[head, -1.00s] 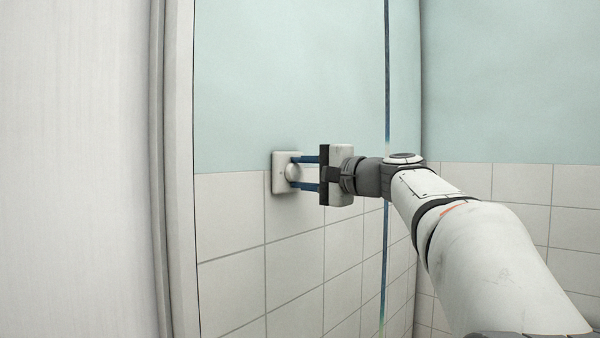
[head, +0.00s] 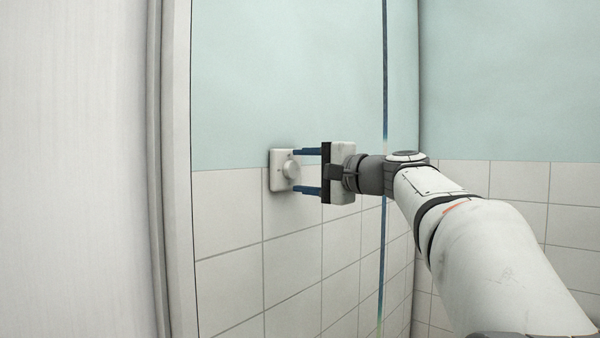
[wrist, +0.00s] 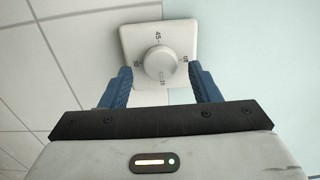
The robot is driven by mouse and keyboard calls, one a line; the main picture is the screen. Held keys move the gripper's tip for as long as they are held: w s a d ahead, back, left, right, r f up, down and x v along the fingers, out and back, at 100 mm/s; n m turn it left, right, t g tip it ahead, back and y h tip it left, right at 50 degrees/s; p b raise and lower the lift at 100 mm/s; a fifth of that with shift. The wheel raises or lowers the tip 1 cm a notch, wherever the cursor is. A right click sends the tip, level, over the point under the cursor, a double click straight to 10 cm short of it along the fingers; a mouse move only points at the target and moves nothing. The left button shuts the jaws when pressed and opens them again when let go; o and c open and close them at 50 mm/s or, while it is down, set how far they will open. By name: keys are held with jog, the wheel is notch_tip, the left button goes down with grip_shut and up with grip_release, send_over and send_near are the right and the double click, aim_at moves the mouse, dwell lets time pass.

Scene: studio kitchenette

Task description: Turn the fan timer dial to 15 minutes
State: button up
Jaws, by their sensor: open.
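The fan timer dial is a round white knob (head: 291,170) on a square white plate (head: 276,171) fixed to the wall. No pointer on the knob can be made out. My gripper (head: 295,170) is open, its blue fingers apart on either side of the knob, above and below it in the head view. In the wrist view gaps show between both fingers and the knob.
The plate sits near where white tiles (head: 225,215) meet the pale blue-green wall (head: 270,80). A pale panel with a grey edge (head: 155,170) stands on the left. A room corner is to the right, behind my arm.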

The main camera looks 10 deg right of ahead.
jog(key=v, duration=0.7)
jog(key=s+a+f+n+g+h+p, duration=0.1)
jog(key=s+a+f+g+h+p, duration=0.2)
jog(key=f, duration=0.5)
jog(key=s+a+f+n+g+h+p, duration=0.1)
jog(key=s+a+f+n+g+p, duration=0.2)
jog(key=f, duration=0.4)
jog(key=s+f+n+g+h+p, duration=0.6)
jog(key=s+f+p, duration=0.1)
jog(key=s+f, duration=0.9)
jog(key=shift+f+n+h, duration=0.2)
jog(key=shift+n+h, duration=0.1)
jog(key=shift+n, duration=0.1)
jog(key=shift+s+d+f, duration=0.1)
jog(key=shift+d+f, duration=0.05)
jog(key=shift+d, duration=0.05)
jog(key=shift+c, duration=0.3)
